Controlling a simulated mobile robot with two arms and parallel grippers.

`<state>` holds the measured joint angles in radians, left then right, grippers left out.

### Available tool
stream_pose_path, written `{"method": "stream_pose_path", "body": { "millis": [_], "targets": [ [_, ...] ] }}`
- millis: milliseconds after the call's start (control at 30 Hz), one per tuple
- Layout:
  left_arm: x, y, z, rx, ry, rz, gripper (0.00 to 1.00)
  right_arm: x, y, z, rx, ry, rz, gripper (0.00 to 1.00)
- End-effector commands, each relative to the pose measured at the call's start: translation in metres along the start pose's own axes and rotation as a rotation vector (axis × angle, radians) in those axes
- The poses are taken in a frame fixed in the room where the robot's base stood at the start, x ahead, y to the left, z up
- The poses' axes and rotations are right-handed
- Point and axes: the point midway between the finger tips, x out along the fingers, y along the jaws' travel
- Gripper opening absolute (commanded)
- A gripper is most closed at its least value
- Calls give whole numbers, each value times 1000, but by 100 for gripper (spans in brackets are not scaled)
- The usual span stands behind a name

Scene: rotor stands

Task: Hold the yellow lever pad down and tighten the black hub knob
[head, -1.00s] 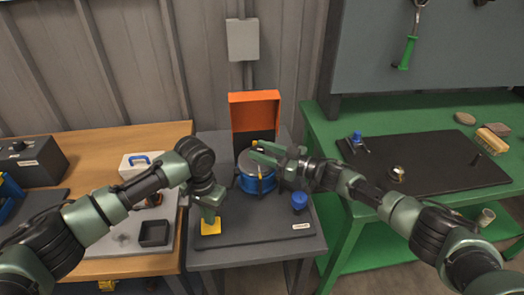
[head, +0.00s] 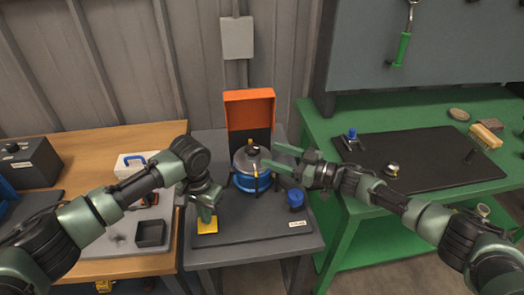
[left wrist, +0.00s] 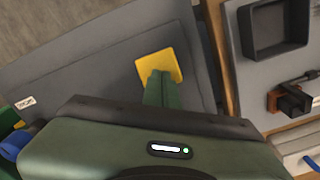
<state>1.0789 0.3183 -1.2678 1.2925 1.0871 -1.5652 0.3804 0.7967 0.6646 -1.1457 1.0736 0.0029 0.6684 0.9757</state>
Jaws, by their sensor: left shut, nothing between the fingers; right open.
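The yellow lever pad (head: 207,227) lies at the front left of the grey stand. My left gripper (head: 206,217) is shut and points down with its tips at the pad. In the left wrist view the closed fingers (left wrist: 162,80) overlap the near part of the pad (left wrist: 150,65); they seem to touch it, with nothing between them. The black hub knob (head: 252,143) sits on top of the blue rotor (head: 251,180) and is uncovered. My right gripper (head: 271,156) is open and empty, just right of the knob and apart from it.
An orange panel (head: 249,97) stands behind the rotor. A blue knob-like part (head: 296,199) stands at the stand's right. A wooden bench (head: 130,262) with a black tray (head: 150,233) is at left. A green bench (head: 345,235) with a dark mat (head: 430,175) is at right.

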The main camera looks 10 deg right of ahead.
Motion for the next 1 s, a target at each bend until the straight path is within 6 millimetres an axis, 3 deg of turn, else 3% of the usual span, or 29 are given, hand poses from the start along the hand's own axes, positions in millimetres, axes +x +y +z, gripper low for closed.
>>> {"method": "stream_pose_path", "body": {
  "millis": [200,400,767,867,1000],
  "targets": [
    [0,0,0,0,0,0,0,-41,0,1,1,-1,2,63],
    [0,0,0,0,0,0,0,-55,0,0,0,1,0,63],
    [0,0,0,0,0,0,0,-54,2,-2,-10,1,7,63],
    [0,0,0,0,0,0,0,-46,16,-8,-68,-3,53,63],
    [0,0,0,0,-1,0,0,-21,58,-30,-255,-42,204,63]
  ]
}}
